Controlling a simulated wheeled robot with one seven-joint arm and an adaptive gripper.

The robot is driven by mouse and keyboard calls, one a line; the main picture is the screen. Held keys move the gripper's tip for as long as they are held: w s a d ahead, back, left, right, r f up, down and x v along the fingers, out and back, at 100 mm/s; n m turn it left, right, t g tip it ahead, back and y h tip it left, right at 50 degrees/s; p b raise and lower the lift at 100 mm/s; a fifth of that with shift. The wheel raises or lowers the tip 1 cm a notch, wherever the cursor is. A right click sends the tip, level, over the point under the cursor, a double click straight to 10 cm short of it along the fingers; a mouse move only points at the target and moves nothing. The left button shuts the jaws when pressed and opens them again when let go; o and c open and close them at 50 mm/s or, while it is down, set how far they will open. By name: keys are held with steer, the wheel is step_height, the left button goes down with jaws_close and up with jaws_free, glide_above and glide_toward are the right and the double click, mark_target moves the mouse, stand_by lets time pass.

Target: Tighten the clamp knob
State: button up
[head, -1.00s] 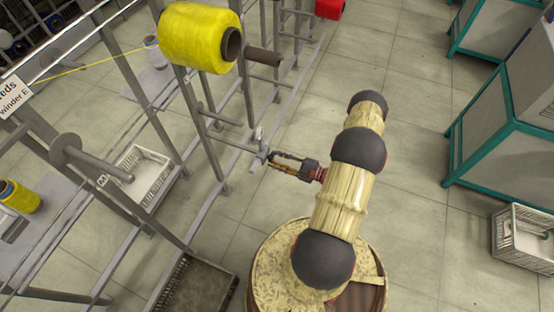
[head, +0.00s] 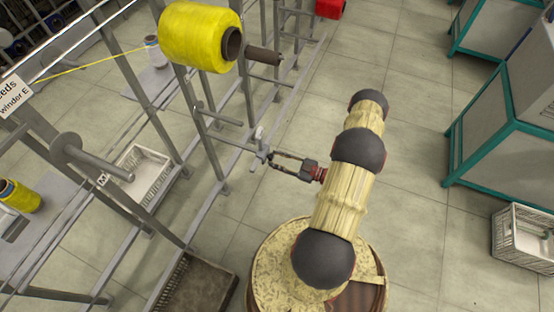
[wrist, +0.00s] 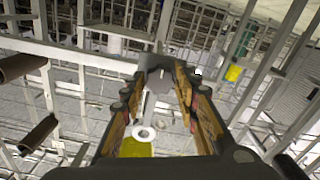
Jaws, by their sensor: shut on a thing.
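The clamp (head: 258,136) is a small grey metal fitting on the end of a horizontal bar of the rack, in the middle of the head view. My gripper (head: 268,160) reaches it from the right, with its fingertips at the clamp's near side. The fingers are shut on the clamp knob, which is mostly hidden between the tips in the head view.
A large yellow bobbin (head: 200,37) sits above and left of the clamp. A bare spindle (head: 95,160) juts out at the left. A white crate (head: 143,172) and a dark tray (head: 197,287) are low by the rack.

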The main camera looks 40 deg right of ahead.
steer(key=shift+a+f+m, duration=0.1)
steer(key=shift+f+m, duration=0.05)
steer(key=shift+m, duration=0.25)
steer(key=o, duration=1.2)
steer(key=shift+c, duration=0.2)
steer(key=v, duration=1.2)
